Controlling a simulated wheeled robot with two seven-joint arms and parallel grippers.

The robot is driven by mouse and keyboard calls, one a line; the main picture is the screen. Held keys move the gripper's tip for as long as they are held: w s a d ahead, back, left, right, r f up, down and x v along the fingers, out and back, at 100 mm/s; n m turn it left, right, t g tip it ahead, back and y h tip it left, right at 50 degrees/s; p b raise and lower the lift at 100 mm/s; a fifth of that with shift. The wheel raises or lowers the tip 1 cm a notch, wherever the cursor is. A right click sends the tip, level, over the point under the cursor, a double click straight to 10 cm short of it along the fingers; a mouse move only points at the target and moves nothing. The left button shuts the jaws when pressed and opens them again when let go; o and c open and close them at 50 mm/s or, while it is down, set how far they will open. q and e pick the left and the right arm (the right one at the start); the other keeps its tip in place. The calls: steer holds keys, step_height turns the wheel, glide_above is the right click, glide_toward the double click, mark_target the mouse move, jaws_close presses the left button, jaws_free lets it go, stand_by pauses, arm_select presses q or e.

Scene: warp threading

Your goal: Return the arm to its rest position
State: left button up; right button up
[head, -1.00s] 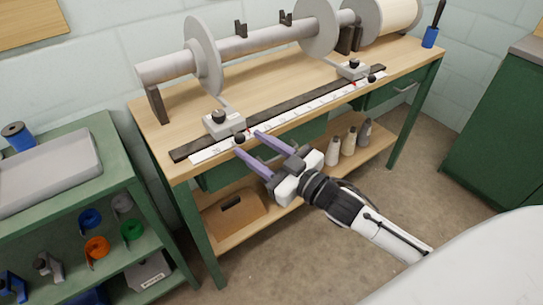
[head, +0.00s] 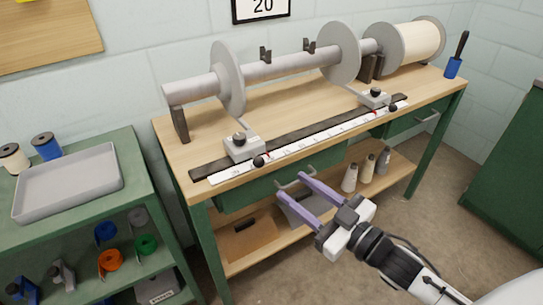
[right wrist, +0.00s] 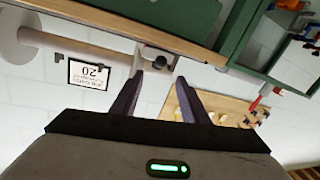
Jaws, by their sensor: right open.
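My right gripper (head: 306,190) is open and empty, with two purple fingers apart. In the head view it hangs in front of the wooden workbench (head: 285,95), below the front edge and near a drawer handle. In the right wrist view the open fingers (right wrist: 157,85) point toward the bench, with nothing between them. A grey clamp block with a black knob (head: 243,146) sits at the left end of the white ruler (head: 310,140). A second block (head: 374,98) sits at its right end. My left gripper is not in view.
A roller with large grey discs (head: 228,80) stands along the bench's back. Several bottles (head: 367,168) stand on the lower shelf. A green shelf unit with a grey tray (head: 68,182) is at the left. Open floor (head: 430,215) lies at the right.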

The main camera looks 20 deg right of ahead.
arm_select(q)
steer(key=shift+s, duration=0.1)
steer(key=p, duration=0.1)
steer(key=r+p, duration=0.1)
steer(key=p, duration=0.1)
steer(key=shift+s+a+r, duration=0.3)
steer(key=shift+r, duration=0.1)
arm_select(e)
steer(key=s+a+f+m+g+h, duration=0.1)
steer(key=s+a+f+g, duration=0.3)
steer(key=s+f, duration=0.4)
steer(key=s+a+f+m+g+h, duration=0.2)
steer(key=s+a+f+g, duration=0.2)
steer(key=s+f, duration=0.4)
step_height(320, 180, down, 5)
steer(key=shift+a+f+m+g, duration=0.15)
steer(key=shift+a+m+g, duration=0.15)
steer(key=shift+a, duration=0.3)
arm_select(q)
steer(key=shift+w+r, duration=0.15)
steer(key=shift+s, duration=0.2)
